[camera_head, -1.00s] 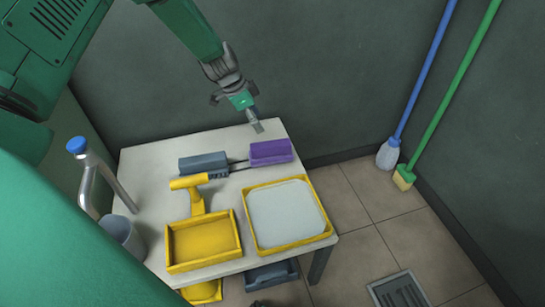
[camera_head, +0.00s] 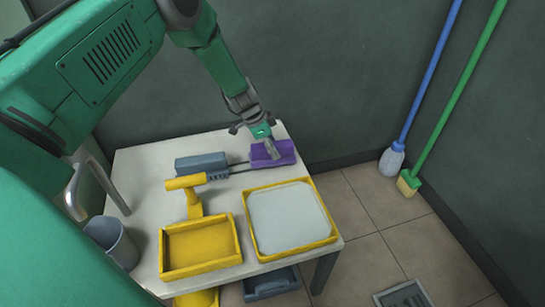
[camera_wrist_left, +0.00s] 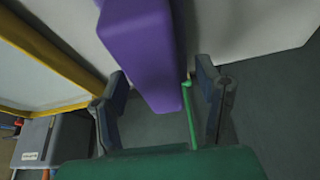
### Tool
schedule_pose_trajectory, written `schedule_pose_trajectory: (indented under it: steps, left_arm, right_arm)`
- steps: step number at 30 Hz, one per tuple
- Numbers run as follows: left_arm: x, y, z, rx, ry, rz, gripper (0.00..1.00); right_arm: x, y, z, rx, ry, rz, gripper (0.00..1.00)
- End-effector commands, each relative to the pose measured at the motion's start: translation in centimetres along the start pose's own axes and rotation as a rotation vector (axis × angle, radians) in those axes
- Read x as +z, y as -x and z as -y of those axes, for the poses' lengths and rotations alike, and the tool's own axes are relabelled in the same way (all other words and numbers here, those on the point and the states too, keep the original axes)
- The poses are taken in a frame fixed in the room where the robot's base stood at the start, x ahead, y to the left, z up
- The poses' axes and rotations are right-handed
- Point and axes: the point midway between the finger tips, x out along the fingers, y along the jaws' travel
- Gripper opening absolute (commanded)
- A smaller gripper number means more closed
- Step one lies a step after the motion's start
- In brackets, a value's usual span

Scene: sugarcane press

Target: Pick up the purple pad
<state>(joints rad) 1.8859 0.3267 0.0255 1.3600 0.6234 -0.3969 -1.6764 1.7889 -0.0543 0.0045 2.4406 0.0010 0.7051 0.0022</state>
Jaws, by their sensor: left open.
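The purple pad (camera_head: 286,150) lies at the far right corner of the white table. In the left wrist view the purple pad (camera_wrist_left: 145,45) is a long block whose near end lies between my two fingers. My left gripper (camera_head: 271,147) is open and comes down over the pad from behind in the head view. In the left wrist view my left gripper (camera_wrist_left: 160,74) has one finger on each side of the pad, with gaps showing. It partly hides the pad in the head view. My right gripper is not in view.
A grey block (camera_head: 201,162) lies left of the pad, with dark rods between. A yellow-rimmed tray (camera_head: 255,236), a yellow box (camera_head: 203,268) and a yellow-handled tool (camera_head: 194,200) sit in front on the table (camera_head: 140,165). A grey cup (camera_head: 112,240) stands left. The wall is close behind.

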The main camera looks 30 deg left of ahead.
Motion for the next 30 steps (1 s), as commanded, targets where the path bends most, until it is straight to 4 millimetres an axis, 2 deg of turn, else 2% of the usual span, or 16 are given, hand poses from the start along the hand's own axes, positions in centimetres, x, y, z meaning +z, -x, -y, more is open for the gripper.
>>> schedule_pose_trajectory:
  steps: [3,4,8,9,17,20,30]
  left_arm:
    - [0.0,0.1,0.0,0.0,0.0,0.0,0.59]
    - [-0.1,0.1,0.0,0.0,0.0,0.0,0.52]
    - [-0.1,0.1,-0.1,-0.001,-0.001,0.002,0.06]
    - [-0.1,0.1,-0.1,-0.001,-0.001,0.002,0.03]
    - [-0.1,0.2,0.0,0.0,0.0,0.0,0.03]
    - [-0.4,0.9,0.0,0.0,0.0,-0.001,0.03]
    - [-3.1,7.2,0.0,-0.001,-0.001,-0.001,0.03]
  right_arm:
    - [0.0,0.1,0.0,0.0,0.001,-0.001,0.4]
    - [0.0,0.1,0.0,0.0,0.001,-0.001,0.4]
    - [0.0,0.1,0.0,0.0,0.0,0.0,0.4]
    - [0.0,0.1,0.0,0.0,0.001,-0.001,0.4]
    - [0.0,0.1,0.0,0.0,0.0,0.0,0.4]
    - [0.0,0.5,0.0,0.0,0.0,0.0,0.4]
    - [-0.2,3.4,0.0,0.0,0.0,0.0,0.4]
